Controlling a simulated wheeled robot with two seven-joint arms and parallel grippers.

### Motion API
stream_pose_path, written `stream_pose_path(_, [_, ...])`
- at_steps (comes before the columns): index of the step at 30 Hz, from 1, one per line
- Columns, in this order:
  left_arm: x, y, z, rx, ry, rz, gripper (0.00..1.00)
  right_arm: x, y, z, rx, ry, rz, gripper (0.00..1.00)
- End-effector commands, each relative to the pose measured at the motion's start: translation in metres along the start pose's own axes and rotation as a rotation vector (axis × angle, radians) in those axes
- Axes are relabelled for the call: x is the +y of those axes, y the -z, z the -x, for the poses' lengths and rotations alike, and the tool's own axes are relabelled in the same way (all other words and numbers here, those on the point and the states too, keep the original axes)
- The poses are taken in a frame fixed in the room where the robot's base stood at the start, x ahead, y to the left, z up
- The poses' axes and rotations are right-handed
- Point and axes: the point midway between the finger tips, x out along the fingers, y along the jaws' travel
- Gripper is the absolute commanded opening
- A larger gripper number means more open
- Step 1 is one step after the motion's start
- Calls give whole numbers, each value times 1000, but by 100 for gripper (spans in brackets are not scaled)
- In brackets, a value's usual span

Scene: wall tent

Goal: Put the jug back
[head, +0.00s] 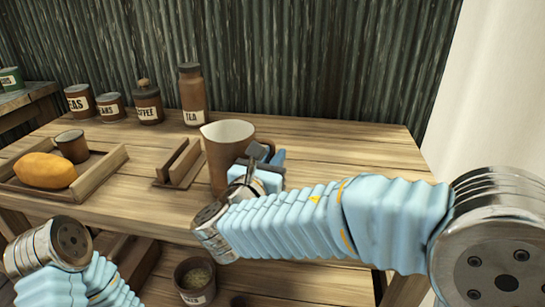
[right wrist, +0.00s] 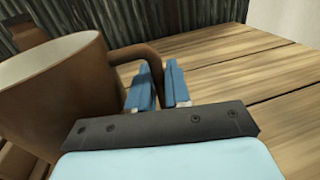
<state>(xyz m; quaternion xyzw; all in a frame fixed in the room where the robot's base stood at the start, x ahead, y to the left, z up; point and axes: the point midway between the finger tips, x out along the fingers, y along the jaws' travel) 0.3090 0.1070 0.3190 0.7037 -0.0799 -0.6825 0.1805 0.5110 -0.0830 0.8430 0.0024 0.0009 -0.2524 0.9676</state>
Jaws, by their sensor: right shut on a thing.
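The brown jug (head: 220,160) with a pale inside is upright over the wooden table, just right of a small wooden holder (head: 178,167). In the right wrist view the jug (right wrist: 60,95) fills the left side, and its handle (right wrist: 140,52) reaches between the blue fingers. My right gripper (head: 264,160) is shut on that handle, and its fingers also show in the right wrist view (right wrist: 160,85). I cannot tell whether the jug's base touches the tabletop. Only part of my left arm shows at the lower left; its gripper is out of view.
A wooden tray (head: 103,176) with a yellow loaf-like item (head: 45,170) and a brown cup (head: 72,146) stands at left. Labelled jars and a tall TEA bottle (head: 192,95) line the back. The table's right side (head: 350,150) is clear. A pot (head: 196,281) sits on the lower shelf.

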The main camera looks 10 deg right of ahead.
Motion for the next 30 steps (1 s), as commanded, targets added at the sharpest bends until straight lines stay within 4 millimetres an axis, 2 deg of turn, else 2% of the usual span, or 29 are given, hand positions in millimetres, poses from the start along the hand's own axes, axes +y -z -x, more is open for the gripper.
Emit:
stream_pose_path(8, [0,0,0,0,0,0,100,0,0,0,-1,0,-1,0])
stream_pose_path(9, [0,0,0,0,0,0,100,0,0,0,-1,0,-1,22])
stream_pose_path(14, [0,0,0,0,0,0,100,0,0,0,-1,0,-1,47])
stream_pose_path(19, [0,0,0,0,0,0,100,0,0,0,0,0,-1,48])
stream_pose_path(20, [0,0,0,0,0,0,100,0,0,0,1,0,1,51])
stream_pose_path(27, [0,0,0,0,0,0,100,0,0,0,0,0,1,87])
stream_pose_path(30, [0,0,0,0,0,0,100,0,0,0,0,0,0,100])
